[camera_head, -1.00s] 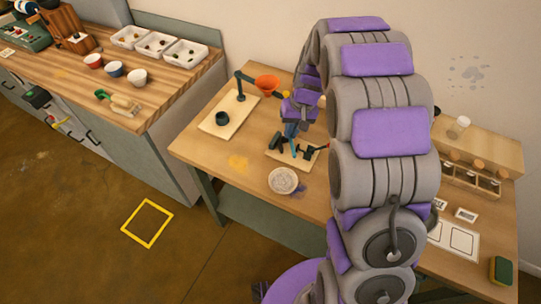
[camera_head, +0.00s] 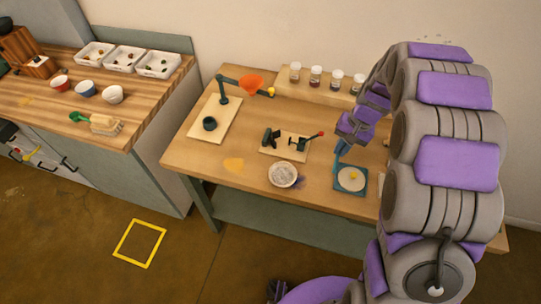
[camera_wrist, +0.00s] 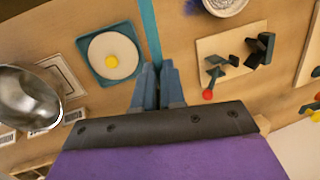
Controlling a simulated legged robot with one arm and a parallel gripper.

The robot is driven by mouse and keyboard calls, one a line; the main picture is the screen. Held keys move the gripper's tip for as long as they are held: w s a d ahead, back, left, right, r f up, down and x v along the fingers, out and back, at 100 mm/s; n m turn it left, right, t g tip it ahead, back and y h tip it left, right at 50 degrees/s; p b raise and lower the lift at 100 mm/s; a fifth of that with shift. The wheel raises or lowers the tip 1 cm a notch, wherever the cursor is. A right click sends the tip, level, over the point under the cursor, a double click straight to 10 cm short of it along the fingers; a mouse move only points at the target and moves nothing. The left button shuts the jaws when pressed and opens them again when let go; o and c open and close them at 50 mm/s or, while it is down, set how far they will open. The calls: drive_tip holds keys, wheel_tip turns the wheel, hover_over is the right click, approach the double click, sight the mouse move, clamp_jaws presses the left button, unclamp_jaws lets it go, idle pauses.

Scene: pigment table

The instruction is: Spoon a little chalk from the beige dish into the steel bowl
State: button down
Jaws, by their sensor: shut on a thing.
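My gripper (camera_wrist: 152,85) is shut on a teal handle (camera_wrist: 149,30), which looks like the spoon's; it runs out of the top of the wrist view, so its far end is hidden. A round pale dish (camera_head: 283,174) with whitish contents, apparently the beige dish of chalk, stands near the table's front edge. Its edge also shows at the top of the wrist view (camera_wrist: 226,4). The steel bowl (camera_wrist: 27,105) is at the left of the wrist view, apart from my gripper; in the head view my arm hides it. In the head view my gripper (camera_head: 341,153) is right of the dish.
A teal square plate (camera_head: 349,189) bearing a pale disc with a yellow centre lies by my gripper. A board with a dark clamp (camera_head: 272,137) and red-tipped lever is behind the dish. An orange funnel (camera_head: 250,84) on a stand is at the back left. Jars (camera_head: 316,77) line a rear shelf.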

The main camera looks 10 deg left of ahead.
drive_tip(key=s+a+m+g+y+p, duration=0.1)
drive_tip(key=s+a+m+y+p, duration=0.2)
drive_tip(key=a, duration=0.7)
drive_tip(key=s+a+m+g+y+p, duration=0.1)
drive_tip(key=s+a+m+y+p, duration=0.2)
drive_tip(key=s+a+m, duration=0.3)
drive_tip(key=a+m+y, duration=0.1)
drive_tip(key=a, duration=0.3)
drive_tip(key=shift+a+r+g, duration=0.3)
drive_tip(key=shift+a+g, duration=0.1)
drive_tip(key=shift+f, duration=0.15)
drive_tip(key=shift+w+d+f+g+y+b, duration=0.3)
drive_tip(key=shift+d+y+b, duration=0.3)
drive_tip(key=shift+b, duration=0.2)
